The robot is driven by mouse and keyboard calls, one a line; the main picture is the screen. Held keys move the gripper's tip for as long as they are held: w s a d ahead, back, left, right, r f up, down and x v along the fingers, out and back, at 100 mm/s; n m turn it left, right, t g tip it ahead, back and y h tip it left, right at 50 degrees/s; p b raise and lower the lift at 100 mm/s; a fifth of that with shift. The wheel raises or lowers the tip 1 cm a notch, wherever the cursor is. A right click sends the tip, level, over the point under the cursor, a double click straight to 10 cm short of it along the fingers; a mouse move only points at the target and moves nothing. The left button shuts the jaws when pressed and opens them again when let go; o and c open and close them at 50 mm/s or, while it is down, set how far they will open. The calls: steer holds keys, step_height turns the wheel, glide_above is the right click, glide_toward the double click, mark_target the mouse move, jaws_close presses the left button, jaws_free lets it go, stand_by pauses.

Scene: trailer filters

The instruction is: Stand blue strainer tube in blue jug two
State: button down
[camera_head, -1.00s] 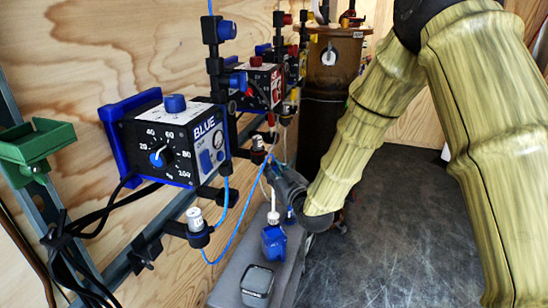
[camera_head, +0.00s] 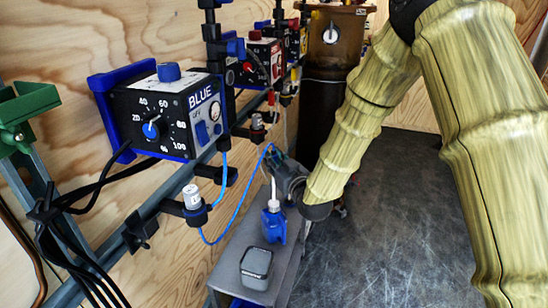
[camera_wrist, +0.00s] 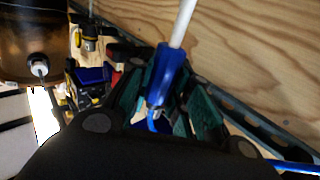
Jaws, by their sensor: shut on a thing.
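The blue strainer tube (camera_wrist: 168,73) is held between my gripper's fingers (camera_wrist: 160,108), with its blue body in the grip and its white stem running away from the fingers. In the head view my gripper (camera_head: 287,180) is partly hidden by my arm. A white stem (camera_head: 273,190) shows below it, over the mouth of a small blue jug (camera_head: 273,226). I cannot tell whether the stem is inside the mouth or in front of it. The jug stands upright on a grey shelf. No number on it can be read. The wrist view does not show the jug.
A grey-lidded container (camera_head: 256,267) stands in front of the jug on the narrow shelf (camera_head: 232,262). A blue hose (camera_head: 230,212) loops up toward my gripper. A BLUE dial box (camera_head: 165,112) and rail line the wooden wall. A brown barrel (camera_head: 325,90) stands behind.

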mark_target(274, 192)
steer(key=shift+f+b, duration=2.75)
steer(key=shift+f, duration=2.55)
steer(key=shift+f+b, duration=0.45)
steer(key=shift+f, duration=0.45)
steer(key=c, duration=1.2)
jaws_free()
steer(key=shift+c, duration=0.2)
steer(key=v, duration=1.2)
steer(key=shift+f, duration=0.1)
